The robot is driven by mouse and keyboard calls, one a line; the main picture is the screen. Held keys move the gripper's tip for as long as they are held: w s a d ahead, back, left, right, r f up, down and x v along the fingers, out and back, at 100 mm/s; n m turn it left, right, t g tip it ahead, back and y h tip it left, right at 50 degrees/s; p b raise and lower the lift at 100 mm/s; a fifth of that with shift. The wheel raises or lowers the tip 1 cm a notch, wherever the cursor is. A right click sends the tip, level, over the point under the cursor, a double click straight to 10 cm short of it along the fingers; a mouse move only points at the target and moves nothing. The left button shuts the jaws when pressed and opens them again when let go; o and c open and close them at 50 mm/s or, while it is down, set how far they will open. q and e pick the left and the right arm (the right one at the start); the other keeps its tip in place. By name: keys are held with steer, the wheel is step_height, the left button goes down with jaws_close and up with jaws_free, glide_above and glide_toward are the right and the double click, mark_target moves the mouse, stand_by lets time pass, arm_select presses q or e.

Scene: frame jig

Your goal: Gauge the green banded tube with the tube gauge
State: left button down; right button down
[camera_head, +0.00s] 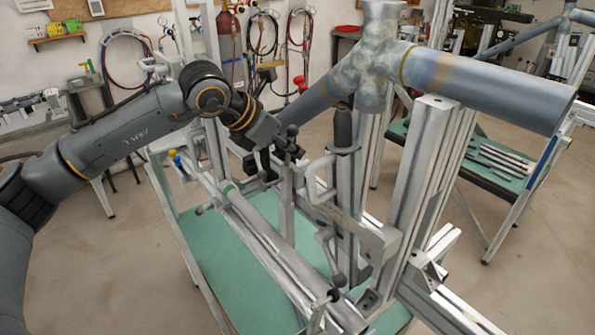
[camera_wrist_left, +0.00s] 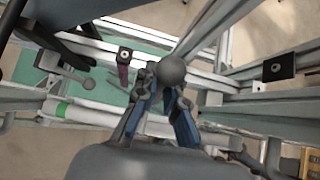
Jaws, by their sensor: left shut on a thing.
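The green banded tube (camera_head: 266,237) is a long grey tube lying low in the frame jig, with its green band near the far end. In the left wrist view a pale tube with a green band (camera_wrist_left: 61,109) lies at the left. My left gripper (camera_head: 288,151) is above and to the right of the banded end, apart from the tube. In the left wrist view its fingers (camera_wrist_left: 164,102) are closed at a dark ball knob (camera_wrist_left: 172,70). I cannot tell whether this knob belongs to the tube gauge, and I cannot pick out the gauge with certainty. My right gripper is out of view.
A thick blue-grey frame tube (camera_head: 490,88) spans above the jig at the right. Upright metal posts (camera_head: 423,165) and a clamp lever ball (camera_head: 338,281) crowd the space beside the banded tube. A green bench surface (camera_head: 225,270) lies below, mostly bare at the left.

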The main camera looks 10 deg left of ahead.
arm_select(q)
steer(key=shift+s+a, duration=0.2)
steer(key=shift+s, duration=0.15)
steer(key=shift+s+a+b, duration=0.3)
steer(key=shift+a+b, duration=0.1)
steer(key=shift+b, duration=0.05)
steer(key=shift+s+a, duration=0.25)
steer(key=shift+s, duration=0.2)
